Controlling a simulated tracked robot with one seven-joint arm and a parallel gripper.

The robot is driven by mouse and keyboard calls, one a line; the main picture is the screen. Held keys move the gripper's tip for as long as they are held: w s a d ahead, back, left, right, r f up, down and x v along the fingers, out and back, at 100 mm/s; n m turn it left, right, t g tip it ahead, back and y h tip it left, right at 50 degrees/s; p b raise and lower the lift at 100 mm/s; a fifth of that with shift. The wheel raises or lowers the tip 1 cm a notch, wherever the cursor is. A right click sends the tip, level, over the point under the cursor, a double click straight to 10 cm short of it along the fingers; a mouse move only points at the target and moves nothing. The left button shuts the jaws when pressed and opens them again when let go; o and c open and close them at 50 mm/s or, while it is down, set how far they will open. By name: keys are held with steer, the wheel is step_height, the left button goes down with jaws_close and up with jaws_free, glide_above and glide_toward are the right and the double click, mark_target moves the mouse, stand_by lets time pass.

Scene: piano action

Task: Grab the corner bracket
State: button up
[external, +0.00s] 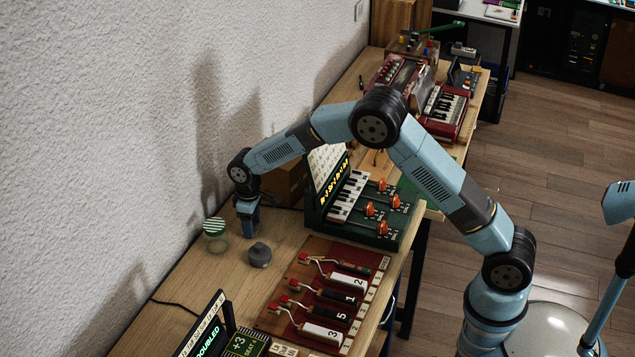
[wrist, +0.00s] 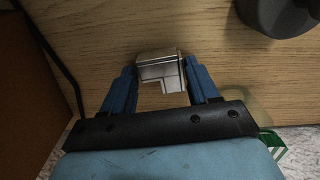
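The corner bracket (wrist: 158,68) is a small silvery metal piece on the wooden table, seen in the wrist view. My gripper (wrist: 160,76) has its two blue fingers apart, one on each side of the bracket. The fingers are very close to its sides; I cannot tell whether they touch it. In the external view my gripper (external: 247,230) points down at the tabletop near the wall. The bracket cannot be made out there.
A dark grey weight-like object (external: 260,255) and a green-striped jar (external: 215,235) stand near my gripper. A brown box (external: 287,182) and a green keyboard device (external: 382,231) are to the right. A red panel (external: 290,321) lies in front.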

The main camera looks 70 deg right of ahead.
steer(key=c, duration=0.8)
